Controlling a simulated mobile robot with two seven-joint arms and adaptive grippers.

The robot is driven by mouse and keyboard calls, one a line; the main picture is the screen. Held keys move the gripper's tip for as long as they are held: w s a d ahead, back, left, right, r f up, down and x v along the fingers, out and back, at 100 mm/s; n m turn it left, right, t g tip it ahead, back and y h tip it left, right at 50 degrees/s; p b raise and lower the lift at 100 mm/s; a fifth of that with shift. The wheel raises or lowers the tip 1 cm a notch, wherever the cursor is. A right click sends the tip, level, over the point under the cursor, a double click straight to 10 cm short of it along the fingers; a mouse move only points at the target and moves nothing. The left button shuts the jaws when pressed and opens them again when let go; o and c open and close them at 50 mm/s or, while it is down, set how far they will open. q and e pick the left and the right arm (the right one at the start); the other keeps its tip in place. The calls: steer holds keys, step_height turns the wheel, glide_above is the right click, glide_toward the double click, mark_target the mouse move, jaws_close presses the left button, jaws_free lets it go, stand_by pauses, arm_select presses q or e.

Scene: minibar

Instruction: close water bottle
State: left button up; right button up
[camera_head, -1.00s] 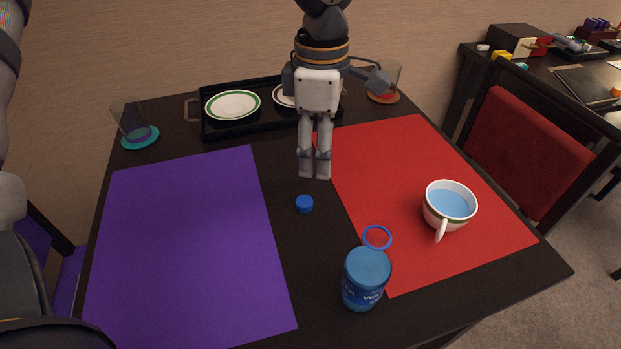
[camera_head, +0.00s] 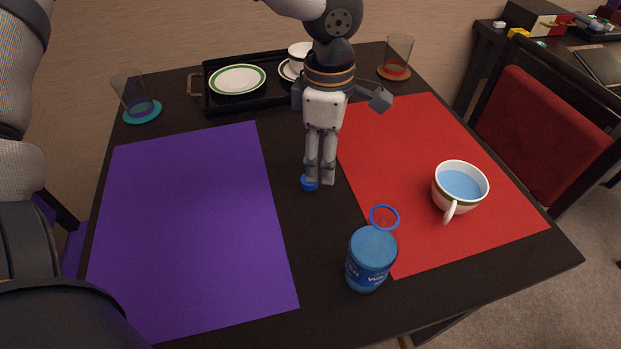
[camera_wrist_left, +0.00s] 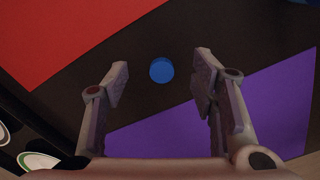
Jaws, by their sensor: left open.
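The water bottle (camera_head: 369,268) stands upright near the front edge of the dark table, with a blue body and a blue ring (camera_head: 384,217) at its uncapped mouth. A small round blue cap (camera_head: 308,184) lies on the bare strip between the two mats. My left gripper (camera_head: 320,182) points down over the cap, its fingers open and empty, and partly hides it in the head view. In the left wrist view the cap (camera_wrist_left: 161,70) shows whole, lying ahead between the two spread fingers (camera_wrist_left: 160,75). My right gripper is not in view.
A purple mat (camera_head: 190,230) lies at left and a red mat (camera_head: 430,150) at right. A cup of blue liquid (camera_head: 460,187) stands on the red mat. A black tray (camera_head: 225,106) with plates and two glasses (camera_head: 133,92) (camera_head: 397,55) are at the back.

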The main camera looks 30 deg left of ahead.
arm_select(q)
steer(key=f, duration=0.4)
steer(key=shift+s+a+f, duration=0.15)
steer(key=shift+s+a, duration=0.2)
steer(key=shift+a, duration=0.05)
steer(key=shift+f+b, duration=0.3)
steer(key=shift+f, duration=0.1)
steer(key=c, duration=0.8)
